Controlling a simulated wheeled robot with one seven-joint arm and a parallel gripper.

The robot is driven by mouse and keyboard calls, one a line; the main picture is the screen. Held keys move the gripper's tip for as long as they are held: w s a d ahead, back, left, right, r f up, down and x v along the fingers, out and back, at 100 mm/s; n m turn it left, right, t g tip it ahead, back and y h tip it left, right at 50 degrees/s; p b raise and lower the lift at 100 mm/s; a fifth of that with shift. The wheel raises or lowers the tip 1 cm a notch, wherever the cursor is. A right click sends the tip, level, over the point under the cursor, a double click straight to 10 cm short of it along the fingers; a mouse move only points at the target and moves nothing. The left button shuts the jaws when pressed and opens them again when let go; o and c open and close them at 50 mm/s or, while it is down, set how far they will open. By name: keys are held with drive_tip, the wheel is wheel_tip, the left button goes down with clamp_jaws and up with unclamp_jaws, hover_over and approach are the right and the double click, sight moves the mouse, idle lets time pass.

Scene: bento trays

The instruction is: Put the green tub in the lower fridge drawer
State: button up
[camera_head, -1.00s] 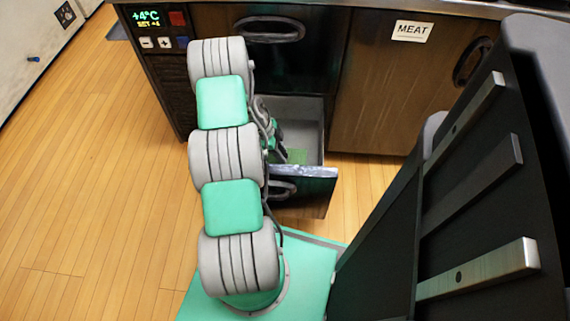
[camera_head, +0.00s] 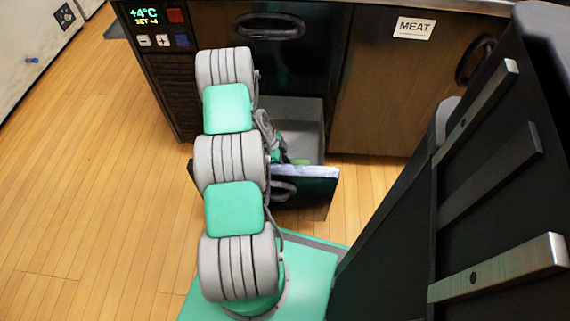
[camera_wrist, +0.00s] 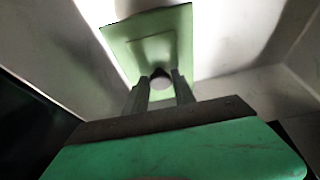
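The green tub (camera_wrist: 151,30) is in the wrist view, a pale green squarish shape inside the light-walled drawer. In the head view only a small green patch of it (camera_head: 301,162) shows in the open lower fridge drawer (camera_head: 310,128), partly hidden by my arm. My gripper (camera_wrist: 161,76) reaches down into the drawer at the tub. Its two dark fingers stand either side of a small round grey part at the tub. Whether they press on it is unclear. In the head view my gripper is mostly hidden behind my arm.
The drawer front (camera_head: 305,185) stands pulled out beside my arm. The closed upper drawer (camera_head: 270,27) is above it, and a cabinet door labelled MEAT (camera_head: 415,27) is to the right. The wooden floor (camera_head: 110,190) at left is clear.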

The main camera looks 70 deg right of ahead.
drive_tip(key=o, duration=0.4)
